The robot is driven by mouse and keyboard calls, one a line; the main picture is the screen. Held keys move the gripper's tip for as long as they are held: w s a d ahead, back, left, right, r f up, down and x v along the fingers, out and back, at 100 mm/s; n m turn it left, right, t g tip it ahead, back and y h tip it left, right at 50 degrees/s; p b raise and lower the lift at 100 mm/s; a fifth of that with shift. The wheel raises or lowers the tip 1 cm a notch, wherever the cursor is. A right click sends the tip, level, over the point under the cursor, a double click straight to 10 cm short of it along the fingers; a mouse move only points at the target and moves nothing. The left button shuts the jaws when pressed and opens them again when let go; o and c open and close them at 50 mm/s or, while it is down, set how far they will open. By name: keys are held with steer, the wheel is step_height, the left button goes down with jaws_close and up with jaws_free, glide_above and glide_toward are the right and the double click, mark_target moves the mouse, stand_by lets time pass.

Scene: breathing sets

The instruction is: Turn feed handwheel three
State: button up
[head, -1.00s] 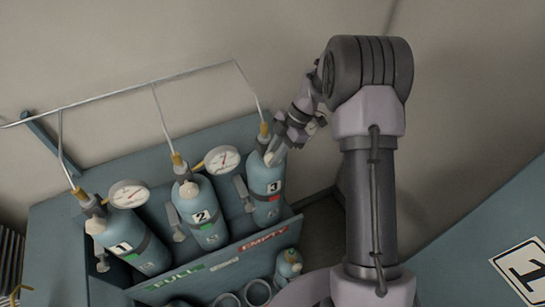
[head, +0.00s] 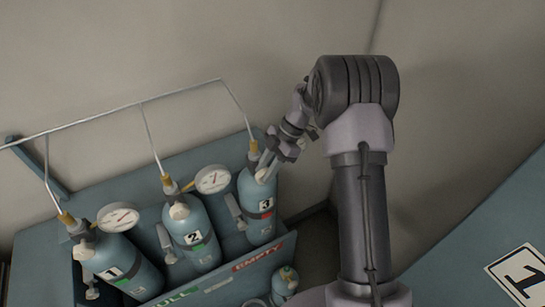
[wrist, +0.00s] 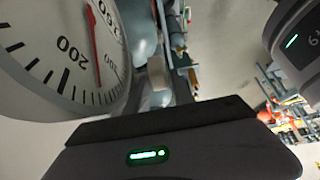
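Cylinder three (head: 257,213) is a blue bottle with a "3" label and a red tag, at the right end of the rack in the head view. A pale rounded knob (head: 262,175), seemingly its feed handwheel, shows at its top, partly covered by my gripper. My gripper (head: 267,162) points down-left at the top of this cylinder. Its fingertips are at or very near the knob; I cannot tell whether they touch it, or whether they are open or shut. In the wrist view, a white gauge (wrist: 62,60) with a red needle fills the left side.
Cylinders one (head: 118,266) and two (head: 192,235) stand to the left, with gauges (head: 117,217) (head: 212,179) and green tags. A thin pipe (head: 100,117) runs above them. The rack's front panel (head: 215,280) carries an EMPTY label. A blue surface with a sign (head: 520,275) lies at right.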

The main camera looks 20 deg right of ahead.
steer(key=v, duration=1.6)
steer(key=shift+d+r, duration=0.25)
steer(key=shift+r, duration=0.05)
